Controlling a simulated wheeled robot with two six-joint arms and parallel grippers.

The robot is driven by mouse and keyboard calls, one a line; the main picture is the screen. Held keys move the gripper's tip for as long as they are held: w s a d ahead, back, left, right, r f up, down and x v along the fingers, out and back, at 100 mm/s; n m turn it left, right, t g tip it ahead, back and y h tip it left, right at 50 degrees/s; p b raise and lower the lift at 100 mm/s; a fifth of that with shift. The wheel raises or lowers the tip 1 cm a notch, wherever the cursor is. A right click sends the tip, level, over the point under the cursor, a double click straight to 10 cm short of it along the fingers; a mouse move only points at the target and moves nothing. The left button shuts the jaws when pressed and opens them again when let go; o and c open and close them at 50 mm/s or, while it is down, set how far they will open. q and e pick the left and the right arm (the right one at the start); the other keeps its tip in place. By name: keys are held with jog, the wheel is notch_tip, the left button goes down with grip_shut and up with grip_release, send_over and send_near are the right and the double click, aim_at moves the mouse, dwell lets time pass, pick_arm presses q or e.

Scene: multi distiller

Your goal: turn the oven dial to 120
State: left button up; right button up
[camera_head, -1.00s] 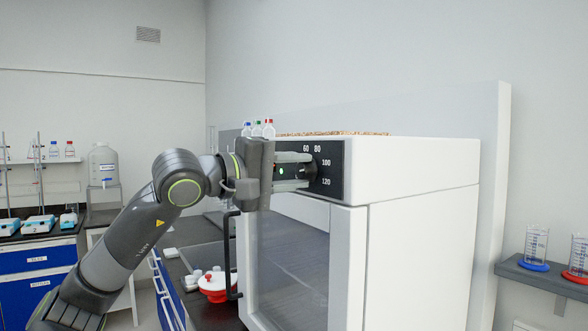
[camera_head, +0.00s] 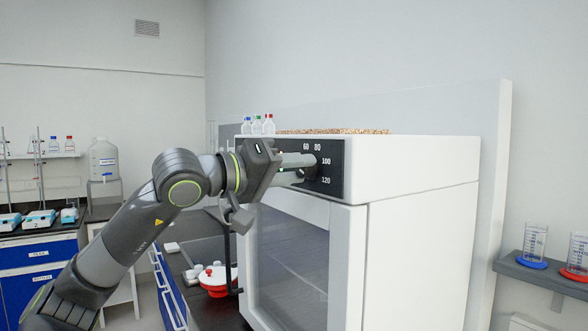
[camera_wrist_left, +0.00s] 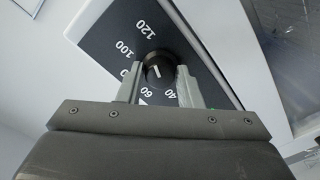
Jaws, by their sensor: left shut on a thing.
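The white oven (camera_head: 425,165) stands at the centre right of the head view. Its black dial panel (camera_head: 337,166), with numbers 60, 80, 100 and 120 legible, faces my left arm. In the left wrist view the round black dial (camera_wrist_left: 158,66) has a white line on its face, near the 60 and 40 side; its exact reading is unclear. My left gripper (camera_head: 308,167) is rolled over at the panel and shut on the dial, one finger on each side; it also shows in the wrist view (camera_wrist_left: 158,82). My right gripper is out of view.
Small capped bottles (camera_head: 258,126) stand on top of the oven at the back. A red and white container (camera_head: 214,280) sits on the bench below my left arm. A shelf (camera_head: 540,273) with beakers is at the right.

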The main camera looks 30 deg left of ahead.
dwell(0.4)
pick_arm(q)
jog(key=o, duration=0.9)
jog(key=shift+w, duration=0.1)
